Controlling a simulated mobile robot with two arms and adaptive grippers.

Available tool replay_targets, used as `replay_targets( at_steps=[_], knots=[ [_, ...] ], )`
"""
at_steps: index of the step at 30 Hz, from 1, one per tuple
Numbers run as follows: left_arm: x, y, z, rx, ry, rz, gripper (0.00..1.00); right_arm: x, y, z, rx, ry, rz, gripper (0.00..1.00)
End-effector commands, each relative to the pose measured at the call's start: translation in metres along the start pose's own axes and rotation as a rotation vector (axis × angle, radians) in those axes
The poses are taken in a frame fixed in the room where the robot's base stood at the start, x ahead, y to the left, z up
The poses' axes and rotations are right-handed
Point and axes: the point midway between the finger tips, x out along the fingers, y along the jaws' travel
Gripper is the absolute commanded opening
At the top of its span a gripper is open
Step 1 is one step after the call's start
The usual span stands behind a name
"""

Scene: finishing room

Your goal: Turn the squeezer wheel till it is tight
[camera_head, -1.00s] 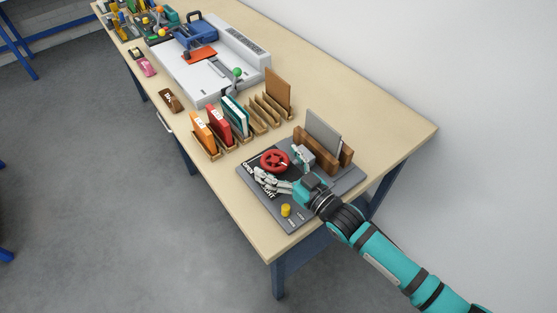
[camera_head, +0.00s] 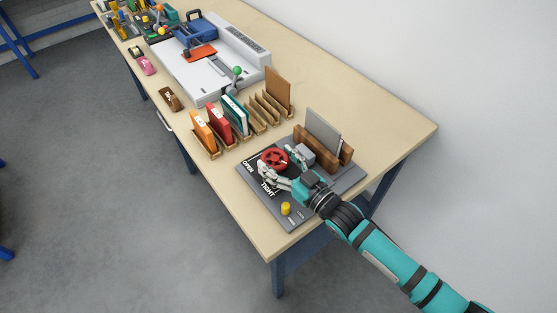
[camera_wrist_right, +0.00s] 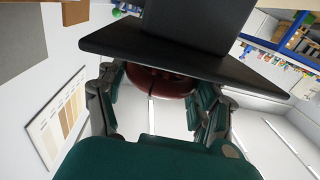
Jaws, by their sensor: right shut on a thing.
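The red squeezer wheel (camera_head: 268,158) stands on a dark grey base plate (camera_head: 313,199) at the near end of the bench. White OPEN and TIGHT labels (camera_head: 268,188) show beside it. My right gripper (camera_head: 281,163) is shut on the wheel, with fingers on two sides of its rim. In the right wrist view the dark red wheel (camera_wrist_right: 152,83) sits between the fingers, under a black plate (camera_wrist_right: 185,60). How far the wheel is turned cannot be told. My left gripper is not in view.
A wooden holder with a grey panel (camera_head: 323,134) stands behind the wheel. A yellow knob (camera_head: 286,209) is at the plate's front. Wooden racks with coloured books (camera_head: 219,130) and a large white machine (camera_head: 208,72) stand farther back. The bench's right corner is clear.

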Motion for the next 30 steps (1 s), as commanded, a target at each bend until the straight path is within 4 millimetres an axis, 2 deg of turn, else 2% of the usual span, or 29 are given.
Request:
replay_targets(
  at_steps=[28, 29, 30],
  knots=[
    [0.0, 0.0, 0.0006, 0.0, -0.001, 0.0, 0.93, -0.0001, -0.0001, 0.0003, 0.0, 0.0, 0.0, 0.36],
    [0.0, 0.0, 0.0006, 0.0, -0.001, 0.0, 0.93, -0.0001, -0.0001, 0.0003, 0.0, 0.0, 0.0, 0.69],
    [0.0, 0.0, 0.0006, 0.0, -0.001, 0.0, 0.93, -0.0001, -0.0001, 0.0003, 0.0, 0.0, 0.0, 0.74]
  ],
)
